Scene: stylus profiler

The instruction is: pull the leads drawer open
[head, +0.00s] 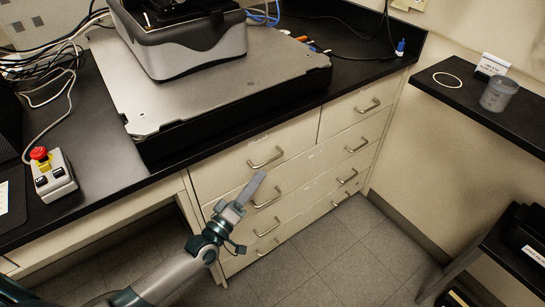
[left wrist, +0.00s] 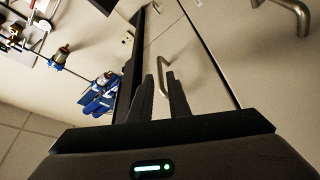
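The white cabinet under the counter has several drawers with curved metal handles, all looking shut. Their small labels are too blurred to read, so I cannot tell which is the leads drawer. My left gripper (head: 257,180) is in front of the left drawers, between the top-left handle (head: 266,158) and the second-row handle (head: 264,198). In the left wrist view, its two dark fingers (left wrist: 167,80) stand apart. A handle (left wrist: 163,72) appears in the gap between them; whether it lies between or beyond the fingertips is unclear. My right gripper is not in view.
A grey instrument base plate (head: 210,85) sits on the black counter (head: 90,150). A control box with a red button (head: 51,175) is at left. A black side shelf (head: 470,105) holds a clear cup (head: 498,94). The floor (head: 335,255) before the drawers is clear.

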